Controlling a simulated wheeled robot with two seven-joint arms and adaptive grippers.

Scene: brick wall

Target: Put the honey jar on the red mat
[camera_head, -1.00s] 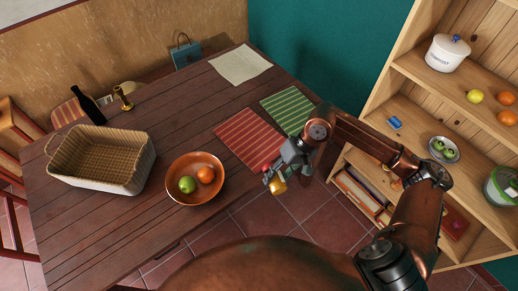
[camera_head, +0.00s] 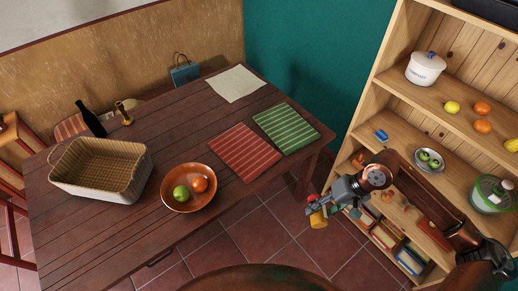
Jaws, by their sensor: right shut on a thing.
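The red striped mat (camera_head: 245,153) lies flat on the dark wooden table, near its right edge, with nothing on it. My right gripper (camera_head: 318,207) is shut on the honey jar (camera_head: 318,219), whose small amber-yellow side shows below the fingers. The gripper largely hides the jar. Both are in the gap between the table and the shelf, to the right of and below the red mat in the picture, apart from it. My left gripper is not in view.
A green striped mat (camera_head: 286,128) lies beside the red one. A bowl of fruit (camera_head: 188,204), a wicker basket (camera_head: 137,188) and a dark bottle (camera_head: 90,118) stand on the table. The wooden shelf (camera_head: 405,93) stands close at the right.

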